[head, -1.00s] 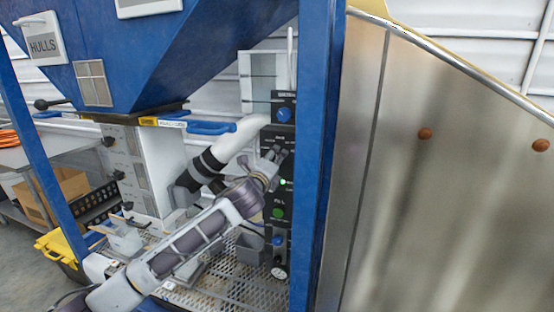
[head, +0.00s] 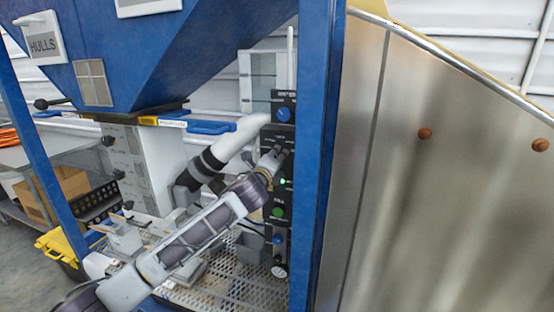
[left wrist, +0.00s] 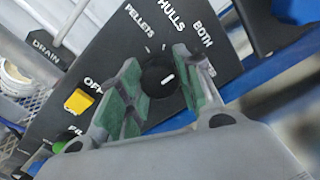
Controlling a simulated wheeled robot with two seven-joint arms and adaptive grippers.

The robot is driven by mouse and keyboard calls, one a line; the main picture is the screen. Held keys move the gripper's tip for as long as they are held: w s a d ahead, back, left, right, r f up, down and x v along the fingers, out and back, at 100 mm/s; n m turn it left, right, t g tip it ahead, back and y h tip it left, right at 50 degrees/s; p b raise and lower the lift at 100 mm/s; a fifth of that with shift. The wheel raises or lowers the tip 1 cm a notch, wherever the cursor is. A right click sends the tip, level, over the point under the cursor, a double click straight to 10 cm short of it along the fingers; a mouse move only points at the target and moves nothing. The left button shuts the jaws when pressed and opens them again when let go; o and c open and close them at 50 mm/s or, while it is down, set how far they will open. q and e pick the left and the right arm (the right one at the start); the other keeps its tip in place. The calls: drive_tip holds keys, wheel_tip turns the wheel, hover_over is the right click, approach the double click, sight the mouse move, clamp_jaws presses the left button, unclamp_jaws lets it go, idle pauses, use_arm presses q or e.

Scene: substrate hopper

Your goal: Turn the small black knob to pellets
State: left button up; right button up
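The small black knob (left wrist: 156,80) is in the left wrist view, on a black panel (left wrist: 110,45). Its white mark points right, away from the PELLETS label at the upper left; HULLS, BOTH and a partly hidden label stand around it. My left gripper (left wrist: 158,88) has its green-padded fingers on both sides of the knob. In the head view my left gripper (head: 273,157) reaches the control column and hides the knob. My right gripper is out of view.
The left wrist view shows a yellow OFF switch (left wrist: 79,102) and a green button (left wrist: 60,146) beside the gripper. A blue frame post (head: 318,160) stands close on the right.

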use_arm(q)
drive_tip(key=c, duration=0.3)
drive_tip(key=shift+c, duration=0.2)
